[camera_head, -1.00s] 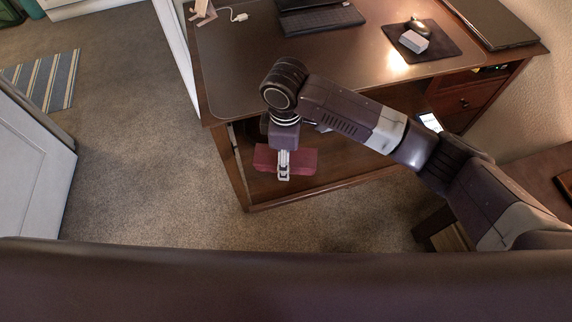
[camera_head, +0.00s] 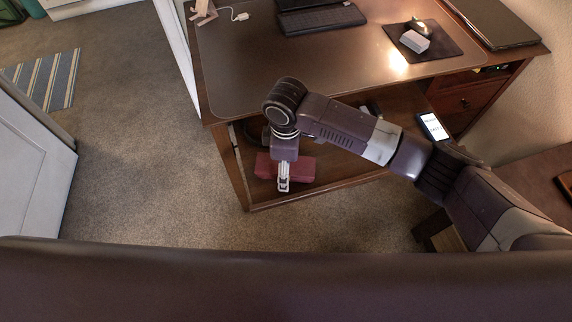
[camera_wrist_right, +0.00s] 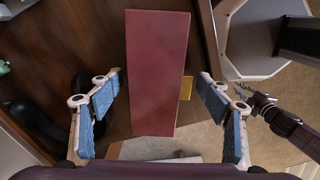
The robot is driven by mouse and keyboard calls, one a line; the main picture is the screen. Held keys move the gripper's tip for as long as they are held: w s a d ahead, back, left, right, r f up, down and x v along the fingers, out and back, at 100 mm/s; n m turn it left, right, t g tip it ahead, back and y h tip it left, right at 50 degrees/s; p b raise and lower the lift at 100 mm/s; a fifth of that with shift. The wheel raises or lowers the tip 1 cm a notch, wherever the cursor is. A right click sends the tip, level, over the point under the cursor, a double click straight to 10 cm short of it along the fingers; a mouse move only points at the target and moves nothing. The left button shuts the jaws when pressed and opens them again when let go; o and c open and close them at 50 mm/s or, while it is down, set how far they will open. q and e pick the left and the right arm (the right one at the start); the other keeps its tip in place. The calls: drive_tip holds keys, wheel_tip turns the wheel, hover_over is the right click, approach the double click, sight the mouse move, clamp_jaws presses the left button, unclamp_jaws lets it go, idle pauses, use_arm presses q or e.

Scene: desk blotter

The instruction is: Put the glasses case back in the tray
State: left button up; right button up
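The glasses case is a dark red box (camera_head: 302,168). It shows beneath my right gripper (camera_head: 283,186) at the front of the desk's lower level. In the right wrist view the case (camera_wrist_right: 158,70) lies lengthwise between the two blue-padded fingers of my right gripper (camera_wrist_right: 158,100). The fingers are spread wide, with a gap on both sides of the case. What bears the case is hidden under it. No tray can be made out for certain. A small arm end at the right of the wrist view looks like my left gripper (camera_wrist_right: 240,97); its finger state is unclear.
A lit phone (camera_head: 433,127) lies beside my right arm. Carpet (camera_head: 150,180) is clear at left.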

wheel_tip(320, 180, up, 12)
drive_tip(key=shift+r, duration=0.2)
idle(0.4)
idle(0.5)
